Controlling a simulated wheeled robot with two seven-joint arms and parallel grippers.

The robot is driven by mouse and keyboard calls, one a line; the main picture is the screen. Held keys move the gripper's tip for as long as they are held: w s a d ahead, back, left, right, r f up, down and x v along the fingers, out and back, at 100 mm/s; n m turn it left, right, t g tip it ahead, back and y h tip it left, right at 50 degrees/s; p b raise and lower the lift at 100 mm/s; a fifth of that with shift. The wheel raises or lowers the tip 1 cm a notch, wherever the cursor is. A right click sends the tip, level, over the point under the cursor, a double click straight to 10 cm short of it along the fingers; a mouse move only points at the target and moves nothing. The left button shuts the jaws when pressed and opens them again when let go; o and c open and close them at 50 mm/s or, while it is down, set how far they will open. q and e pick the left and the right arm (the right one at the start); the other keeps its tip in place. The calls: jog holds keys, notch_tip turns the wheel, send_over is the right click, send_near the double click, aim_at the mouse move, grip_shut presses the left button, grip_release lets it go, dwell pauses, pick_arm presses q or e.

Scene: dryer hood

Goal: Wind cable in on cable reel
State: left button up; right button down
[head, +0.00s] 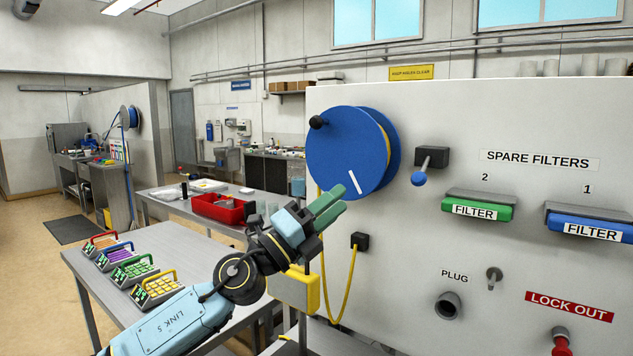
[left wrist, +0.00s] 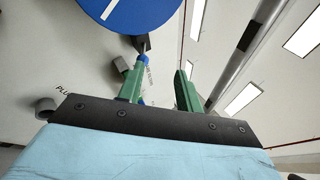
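The cable reel (head: 338,150) is a blue disc on the light panel, with a white stripe low on its face and a black crank knob (head: 318,122) at its upper left. Yellow cable (head: 323,265) hangs from it and loops up to a black fitting (head: 360,241). My left gripper (head: 335,202), with green fingers, is in front of the reel's lower edge, below the crank knob. In the left wrist view its fingers (left wrist: 159,80) are apart with nothing between them, and the reel (left wrist: 130,12) shows at the top. My right gripper is not in view.
Right of the reel are a blue-tipped lever (head: 420,178), a green filter handle (head: 477,206), a blue filter handle (head: 590,227) and a plug socket (head: 448,305). A yellow box (head: 297,290) is below my gripper. A table (head: 190,252) with several keypads stands left.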

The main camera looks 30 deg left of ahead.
pick_arm(q)
notch_tip(320, 180, up, 8)
jog(key=a+f+m+g+h, duration=0.1)
jog(key=a+m+g, duration=0.25)
jog(key=m, duration=0.55)
jog(key=m+y, duration=0.1)
jog(key=y, duration=0.6)
send_near(311, 121)
jog(key=p+x, duration=0.6)
jog(key=x, duration=0.4)
jog(key=shift+x, duration=0.75)
jog(key=shift+w+f, duration=0.1)
jog(key=shift+f, duration=0.05)
grip_shut()
